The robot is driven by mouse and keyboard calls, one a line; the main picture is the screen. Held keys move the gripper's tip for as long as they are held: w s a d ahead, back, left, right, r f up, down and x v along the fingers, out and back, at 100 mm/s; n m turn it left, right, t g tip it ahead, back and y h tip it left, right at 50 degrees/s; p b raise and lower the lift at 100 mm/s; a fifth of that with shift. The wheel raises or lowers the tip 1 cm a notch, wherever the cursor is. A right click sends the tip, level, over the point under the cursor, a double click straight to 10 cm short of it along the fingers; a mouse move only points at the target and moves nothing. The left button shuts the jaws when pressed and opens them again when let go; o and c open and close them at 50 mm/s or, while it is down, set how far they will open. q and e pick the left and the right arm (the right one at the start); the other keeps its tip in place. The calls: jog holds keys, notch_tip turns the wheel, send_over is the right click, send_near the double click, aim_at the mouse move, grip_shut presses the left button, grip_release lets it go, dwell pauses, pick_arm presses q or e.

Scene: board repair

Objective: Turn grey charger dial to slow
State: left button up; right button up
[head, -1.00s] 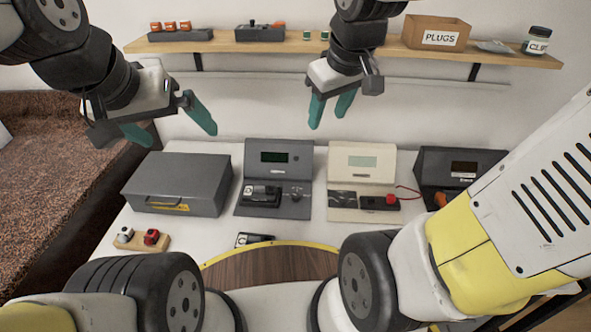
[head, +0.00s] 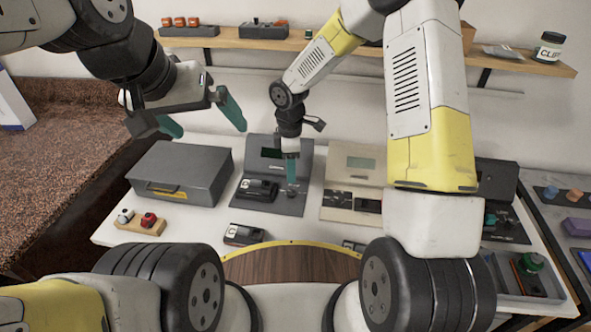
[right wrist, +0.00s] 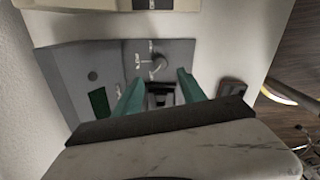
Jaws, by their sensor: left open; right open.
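The grey charger (head: 272,207) stands on the white table in the head view, with a dark screen and a black battery (head: 257,190) in its bay. Its dial (right wrist: 157,66) shows in the right wrist view as a small round knob beside small printed labels. I cannot tell which mark it points at. My right gripper (head: 291,181) is open and points down over the dial side of the charger, hiding the dial in the head view. In the right wrist view its green fingertips (right wrist: 162,75) are on either side, just short of the dial. My left gripper (head: 210,128) is open and empty above the grey case.
A closed grey case (head: 180,165) stands left of the charger, a cream charger (head: 350,207) right of it. A wooden block (head: 140,226) with white and red pieces and a loose black battery (head: 243,235) lie in front. A wall shelf (head: 225,42) runs behind.

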aim_at(290, 192)
jog(key=shift+a+f, duration=0.2)
jog(key=shift+f, duration=0.7)
notch_tip(290, 192, down, 7)
jog(key=shift+f, duration=0.1)
grip_shut()
